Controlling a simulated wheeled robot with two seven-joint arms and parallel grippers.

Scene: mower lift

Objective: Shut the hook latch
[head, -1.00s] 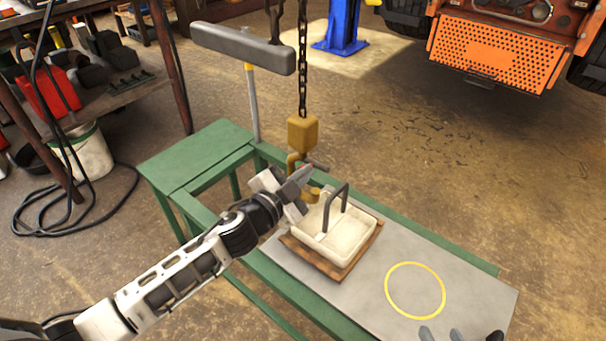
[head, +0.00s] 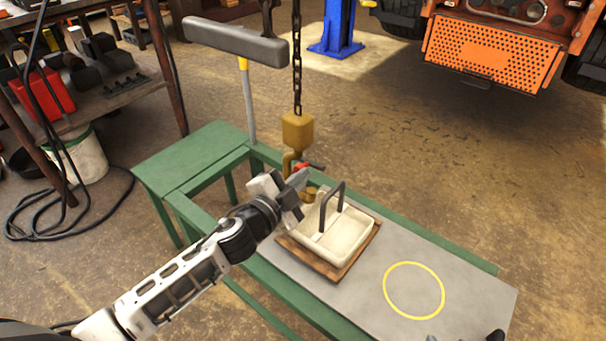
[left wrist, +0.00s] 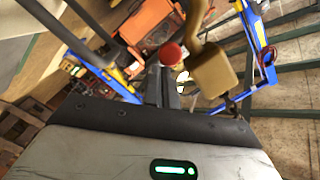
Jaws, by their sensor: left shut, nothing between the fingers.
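The yellow-brown hook (head: 288,164) hangs on a chain under its block (head: 298,131). The block also shows in the left wrist view (left wrist: 214,74). A red-ended latch part (head: 301,167) is at the hook; its round red end (left wrist: 172,53) shows just beyond my fingers in the left wrist view. My left gripper (head: 300,179) is shut and empty, its tips close to the red end; whether they touch is unclear. It hides part of the hook and latch. Dark tips at the head view's bottom edge may be my right gripper (head: 464,337), mostly cut off.
A cream tray (head: 357,247) with a dark upright handle (head: 323,213) sits on a wooden board (head: 317,263) beside the hook. The green-framed bench (head: 204,160) has a grey top with a yellow ring (head: 414,290). A grey padded beam (head: 235,40) stands behind on a post.

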